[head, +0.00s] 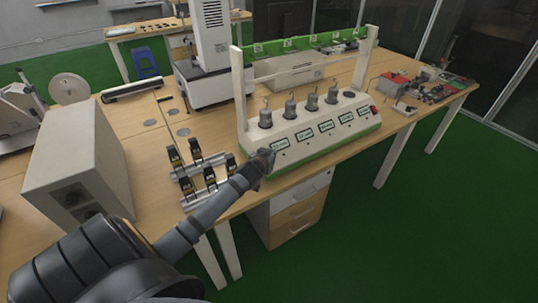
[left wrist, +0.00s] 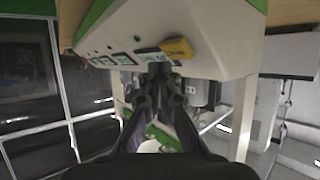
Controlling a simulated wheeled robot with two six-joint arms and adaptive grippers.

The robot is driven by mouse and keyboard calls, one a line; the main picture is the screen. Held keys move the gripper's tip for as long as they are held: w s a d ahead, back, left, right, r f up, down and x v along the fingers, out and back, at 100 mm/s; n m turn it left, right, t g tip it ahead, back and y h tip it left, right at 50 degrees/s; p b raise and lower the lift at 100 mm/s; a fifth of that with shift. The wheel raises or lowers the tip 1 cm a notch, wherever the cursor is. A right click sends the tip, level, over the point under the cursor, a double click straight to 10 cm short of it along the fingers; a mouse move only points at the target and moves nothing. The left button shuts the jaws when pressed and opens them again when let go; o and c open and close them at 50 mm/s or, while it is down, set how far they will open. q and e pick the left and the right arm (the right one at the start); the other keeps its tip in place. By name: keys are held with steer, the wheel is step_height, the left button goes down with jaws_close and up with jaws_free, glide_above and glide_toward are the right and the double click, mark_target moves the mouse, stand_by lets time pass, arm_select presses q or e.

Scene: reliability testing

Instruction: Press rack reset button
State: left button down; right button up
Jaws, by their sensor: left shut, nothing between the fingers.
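The rack (head: 318,135) is a white and green test stand on the wooden table, with a row of small displays along its sloped front and several grey weights standing above them. A red switch (head: 373,110) sits at its right end. I cannot tell which small control is the reset button. My left gripper (head: 264,157) is at the rack's front left corner, just below the leftmost display (head: 280,144). In the left wrist view the shut fingertips (left wrist: 158,70) are close to the rack's front panel (left wrist: 200,22), near a yellow piece (left wrist: 176,48). Contact is unclear. My right gripper is out of view.
Black-and-silver clamp parts (head: 203,172) lie left of the rack. A beige box (head: 80,165) stands at the table's left, and a tall white tester (head: 212,50) stands behind. Loose electronics (head: 420,88) lie at the right end. Free room is in front, over the green floor.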

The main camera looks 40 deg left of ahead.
arm_select(q)
steer(key=shift+f, duration=0.1)
stand_by(0.4)
steer(key=shift+w+a+f, duration=0.15)
steer(key=shift+a+f, duration=0.1)
steer(key=shift+a+f, duration=0.25)
steer(key=shift+f, duration=0.05)
stand_by(0.7)
steer(key=shift+r, duration=0.1)
steer(key=shift+d+r+p, duration=0.5)
steer(key=shift+r+p, duration=0.05)
steer(key=shift+p, duration=0.3)
